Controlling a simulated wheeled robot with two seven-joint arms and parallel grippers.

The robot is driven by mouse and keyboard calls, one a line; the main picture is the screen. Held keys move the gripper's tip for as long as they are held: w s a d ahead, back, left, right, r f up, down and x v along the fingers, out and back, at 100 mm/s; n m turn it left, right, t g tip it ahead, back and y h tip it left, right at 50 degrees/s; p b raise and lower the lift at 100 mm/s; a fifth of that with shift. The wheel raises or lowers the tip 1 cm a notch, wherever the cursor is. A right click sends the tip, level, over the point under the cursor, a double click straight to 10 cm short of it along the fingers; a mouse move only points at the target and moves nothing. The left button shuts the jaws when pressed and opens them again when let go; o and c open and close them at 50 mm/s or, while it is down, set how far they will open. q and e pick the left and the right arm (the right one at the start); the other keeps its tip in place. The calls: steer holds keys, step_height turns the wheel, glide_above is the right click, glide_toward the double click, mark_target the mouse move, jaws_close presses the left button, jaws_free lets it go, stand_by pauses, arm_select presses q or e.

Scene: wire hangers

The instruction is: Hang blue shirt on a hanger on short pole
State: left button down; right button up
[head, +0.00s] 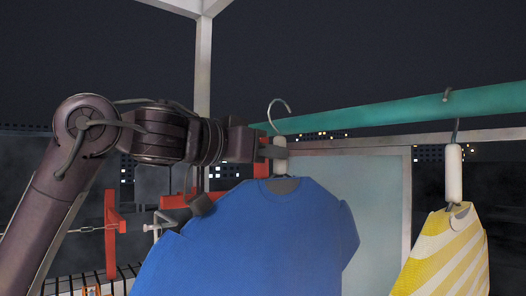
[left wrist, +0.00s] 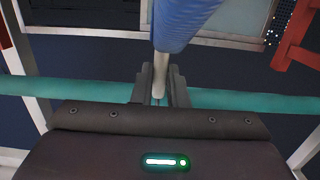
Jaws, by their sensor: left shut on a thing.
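The blue shirt (head: 255,240) is on a hanger with a white neck (head: 280,158) and a wire hook (head: 280,105). My left gripper (head: 275,150) is shut on the hanger's neck and holds the shirt up. In the left wrist view the gripper (left wrist: 160,92) has its fingers on both sides of the white neck, with the blue shirt (left wrist: 184,22) beyond. The teal pole (head: 400,111) runs from the right edge to behind the gripper. The hook's tip is open and seems close to the pole's left end; I cannot tell whether they touch. My right gripper is not in view.
A yellow-and-white striped garment (head: 445,252) hangs from the teal pole at the right on its own hanger (head: 454,172). A red bracket (head: 112,232) with a wire line stands at the left. A pale panel (head: 378,205) and white frame post (head: 203,70) are behind.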

mark_target(275, 164)
arm_select(q)
steer(key=shift+x, duration=0.85)
steer(key=shift+w+d+f, duration=0.2)
steer(key=shift+d+f, duration=0.05)
steer(key=shift+f, duration=0.25)
steer(key=shift+w+d+f, duration=0.2)
steer(key=shift+f, duration=0.25)
steer(key=c, duration=1.3)
jaws_free()
steer(key=shift+c, duration=0.2)
steer(key=b+v, duration=0.4)
steer(key=v, duration=0.3)
steer(key=shift+f+b, duration=0.2)
steer(key=shift+b, duration=0.1)
steer(key=shift+s+a+r, duration=0.2)
steer(key=shift+s+a, duration=0.15)
